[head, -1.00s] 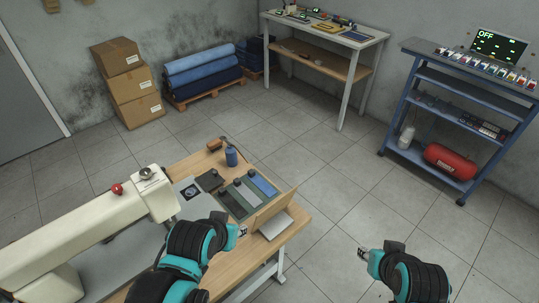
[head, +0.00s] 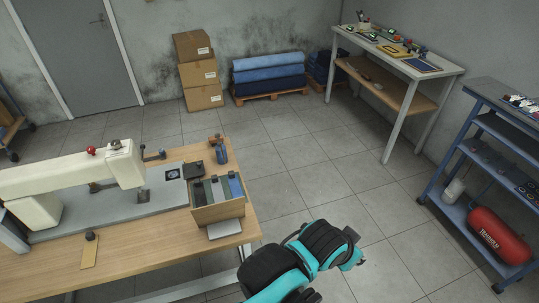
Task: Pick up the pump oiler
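A small dark blue can (head: 222,157), which looks like the pump oiler, stands at the far right end of the wooden sewing table (head: 150,248), behind the box of coloured strips. Its lower part is partly hidden, and fine detail is too small to read.
A cream sewing machine (head: 70,180) fills the table's left side. An open wooden box (head: 218,212) stands at its right edge. A blue cart (head: 490,165) with a red tank (head: 498,236) is at the right. Tiled floor between is clear.

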